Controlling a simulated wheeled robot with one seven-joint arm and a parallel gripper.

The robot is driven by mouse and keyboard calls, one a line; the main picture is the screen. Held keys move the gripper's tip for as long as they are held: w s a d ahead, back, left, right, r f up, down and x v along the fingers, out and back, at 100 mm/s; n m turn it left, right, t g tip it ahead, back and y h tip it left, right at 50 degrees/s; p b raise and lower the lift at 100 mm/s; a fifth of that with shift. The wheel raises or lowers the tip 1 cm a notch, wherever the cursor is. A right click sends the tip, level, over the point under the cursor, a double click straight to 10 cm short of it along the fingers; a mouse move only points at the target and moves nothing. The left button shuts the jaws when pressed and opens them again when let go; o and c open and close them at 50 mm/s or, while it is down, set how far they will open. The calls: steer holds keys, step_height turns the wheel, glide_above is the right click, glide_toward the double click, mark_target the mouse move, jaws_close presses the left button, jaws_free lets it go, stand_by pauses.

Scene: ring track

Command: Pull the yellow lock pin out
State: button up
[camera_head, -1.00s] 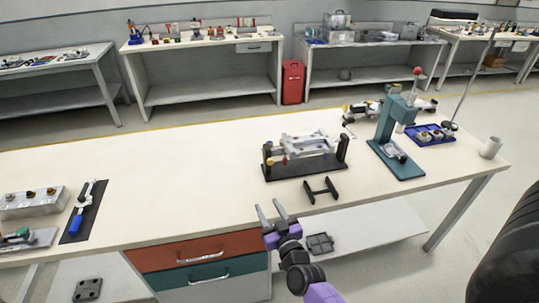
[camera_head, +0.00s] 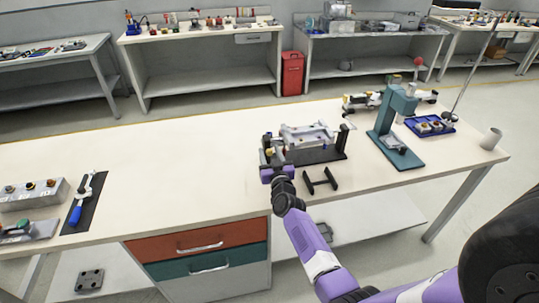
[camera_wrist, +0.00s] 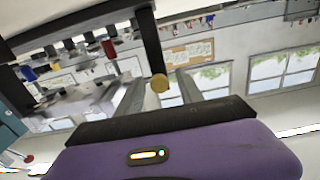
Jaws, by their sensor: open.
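The yellow lock pin shows as a round yellow knob (camera_wrist: 159,83) at the end of the black upright of the fixture. In the wrist view the knob appears between the two fingers of my gripper (camera_wrist: 161,78), with a visible gap on each side. The fingers are open and hold nothing. In the head view my gripper (camera_head: 272,160) is at the left end of the fixture (camera_head: 318,155), a dark frame bearing a silver part (camera_head: 306,136). The pin's shaft is hidden behind its knob.
A small black stand (camera_head: 320,182) lies in front of the fixture. A teal press (camera_head: 390,130) stands to its right. The bench top (camera_head: 160,170) to the left is largely clear.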

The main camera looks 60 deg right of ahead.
steer(key=shift+w+d, duration=0.15)
steer(key=shift+c, duration=0.4)
jaws_close()
